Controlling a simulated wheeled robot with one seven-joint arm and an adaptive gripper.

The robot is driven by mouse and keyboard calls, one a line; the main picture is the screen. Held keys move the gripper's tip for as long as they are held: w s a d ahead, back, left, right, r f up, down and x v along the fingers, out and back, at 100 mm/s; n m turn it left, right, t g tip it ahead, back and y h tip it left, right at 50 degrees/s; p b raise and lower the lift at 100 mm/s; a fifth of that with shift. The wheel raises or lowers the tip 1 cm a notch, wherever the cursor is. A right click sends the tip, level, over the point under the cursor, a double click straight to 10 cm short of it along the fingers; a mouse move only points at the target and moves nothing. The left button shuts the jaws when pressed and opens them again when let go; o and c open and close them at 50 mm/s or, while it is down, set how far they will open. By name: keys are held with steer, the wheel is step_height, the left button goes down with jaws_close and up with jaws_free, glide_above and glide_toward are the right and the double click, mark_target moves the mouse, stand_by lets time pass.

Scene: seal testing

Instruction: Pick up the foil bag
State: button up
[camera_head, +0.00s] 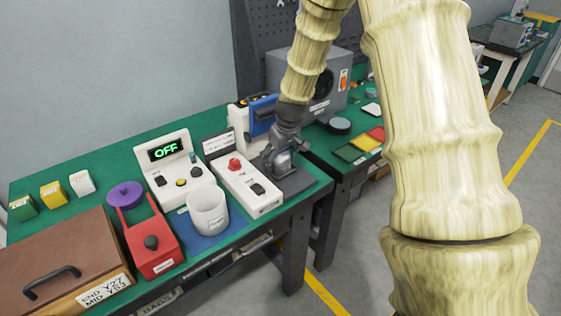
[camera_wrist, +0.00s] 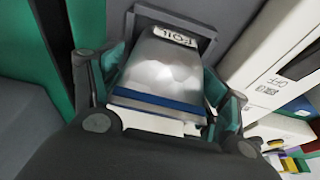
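The foil bag (camera_wrist: 160,68) is silvery and puffy, with a white label reading FOIL and a blue band, in the middle of the wrist view. It sits in a dark grey holder (camera_wrist: 190,22). My gripper (camera_wrist: 165,80) is around the bag, one teal-padded finger on each side, and looks open. I cannot tell whether the pads touch the bag. In the head view my gripper (camera_head: 281,160) is low over the grey holder (camera_head: 292,183) at the right end of the near table.
A white box with a red knob (camera_head: 243,185) stands close left of my gripper. A white and blue device (camera_head: 255,122) stands behind it. A white cup (camera_head: 208,209) and an OFF display unit (camera_head: 172,165) are further left. A second green table (camera_head: 338,151) adjoins at right.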

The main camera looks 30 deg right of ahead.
steer(key=c, duration=0.7)
